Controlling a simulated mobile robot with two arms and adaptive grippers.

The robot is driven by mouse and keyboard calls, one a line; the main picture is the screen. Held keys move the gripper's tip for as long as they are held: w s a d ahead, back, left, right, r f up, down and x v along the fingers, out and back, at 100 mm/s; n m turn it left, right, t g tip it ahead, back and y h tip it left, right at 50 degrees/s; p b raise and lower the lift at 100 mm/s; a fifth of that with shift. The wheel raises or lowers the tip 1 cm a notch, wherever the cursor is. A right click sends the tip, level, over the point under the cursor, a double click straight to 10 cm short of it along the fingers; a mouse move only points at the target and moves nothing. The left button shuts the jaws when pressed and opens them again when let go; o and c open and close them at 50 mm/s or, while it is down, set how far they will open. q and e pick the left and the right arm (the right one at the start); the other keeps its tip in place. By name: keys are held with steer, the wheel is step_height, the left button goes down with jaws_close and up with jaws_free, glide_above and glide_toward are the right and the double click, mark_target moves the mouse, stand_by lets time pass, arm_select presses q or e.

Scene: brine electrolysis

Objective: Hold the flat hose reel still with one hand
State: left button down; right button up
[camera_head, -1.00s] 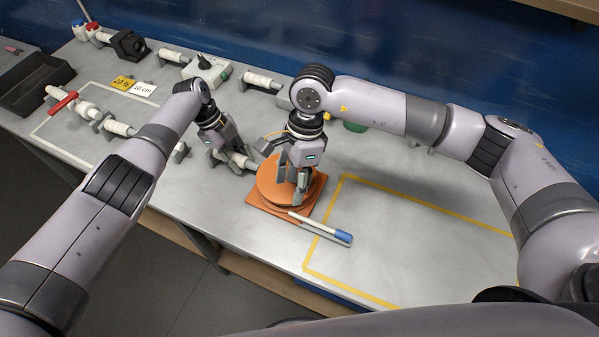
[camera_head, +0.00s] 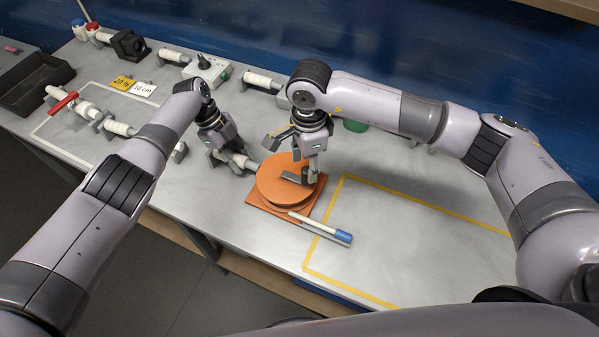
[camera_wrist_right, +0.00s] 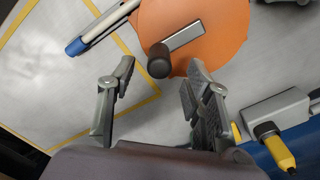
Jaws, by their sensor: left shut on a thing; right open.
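The flat hose reel is an orange disc (camera_head: 270,178) on a square orange base (camera_head: 262,205), flat on the table. A grey crank arm with a dark knob lies on its top; the knob (camera_wrist_right: 158,62) shows clearly in the right wrist view. My right gripper (camera_head: 290,160) is open over the reel. In the right wrist view its spread fingers (camera_wrist_right: 160,82) are empty, with the knob beyond the gap. My left gripper (camera_head: 226,148) is left of the reel, apart from it, and shut at a white tube piece (camera_head: 238,160) on grey supports; its fingertips are partly hidden.
A white pen-like rod with a blue end (camera_head: 320,228) lies in front of the reel. Yellow tape (camera_head: 345,284) marks a clear area to the right. White tube pieces, a switch box (camera_head: 207,73) and a dark tray (camera_head: 36,84) stand to the left and back.

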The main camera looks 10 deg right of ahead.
mark_target(307, 169)
steer(key=shift+f, duration=2.3)
steer(key=c, duration=0.9)
